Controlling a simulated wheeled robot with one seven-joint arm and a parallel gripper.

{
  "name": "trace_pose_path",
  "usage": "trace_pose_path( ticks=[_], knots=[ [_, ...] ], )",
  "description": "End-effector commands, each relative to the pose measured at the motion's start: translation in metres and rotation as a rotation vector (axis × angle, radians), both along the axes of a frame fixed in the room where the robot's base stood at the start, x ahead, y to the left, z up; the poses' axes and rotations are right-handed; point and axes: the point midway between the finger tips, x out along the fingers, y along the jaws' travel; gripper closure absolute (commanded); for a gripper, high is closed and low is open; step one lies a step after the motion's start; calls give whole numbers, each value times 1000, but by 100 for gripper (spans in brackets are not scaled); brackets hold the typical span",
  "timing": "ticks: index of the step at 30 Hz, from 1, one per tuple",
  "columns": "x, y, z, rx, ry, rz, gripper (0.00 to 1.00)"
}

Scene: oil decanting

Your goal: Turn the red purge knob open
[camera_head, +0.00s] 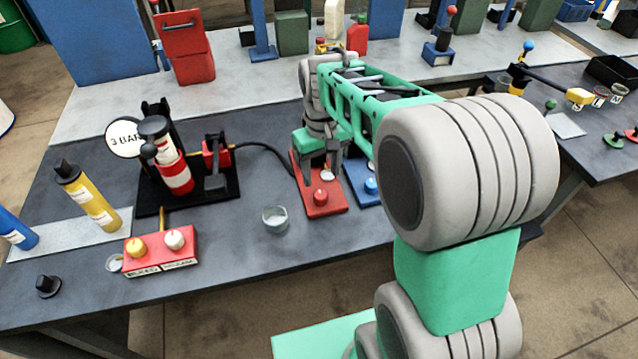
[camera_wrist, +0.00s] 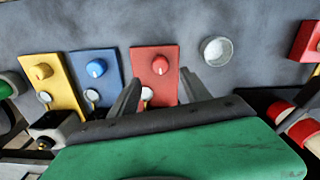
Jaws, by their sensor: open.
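The red knob (camera_head: 320,196) sits on a red panel (camera_head: 325,209) on the dark bench, just in front of my gripper (camera_head: 318,174). In the wrist view, the same knob (camera_wrist: 160,64) is at the upper middle of its panel. My gripper (camera_wrist: 160,84) is open and empty there. Its two fingers spread to either side of the red panel, with the knob showing between and beyond the tips. I cannot tell how high the fingertips are above the panel. A small round gauge (camera_wrist: 147,93) on the panel is partly hidden by my gripper.
A blue panel (camera_wrist: 96,75) and a yellow panel (camera_wrist: 50,80), each with a matching knob, stand beside the red one. A glass cup (camera_head: 275,218) stands on its other side. A black stand with a red-and-white cylinder (camera_head: 176,176) is farther left. Bare bench lies around the cup.

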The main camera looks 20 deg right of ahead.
Motion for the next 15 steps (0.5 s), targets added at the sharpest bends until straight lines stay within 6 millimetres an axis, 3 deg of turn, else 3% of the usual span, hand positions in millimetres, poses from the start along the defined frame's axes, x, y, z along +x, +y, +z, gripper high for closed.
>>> trace_pose_path(
  ticks=[5, 15],
  knots=[
    [5, 0, -19, 0, 14, 10, 44],
    [4, -1, -76, 0, 13, 8, 44]
  ],
)
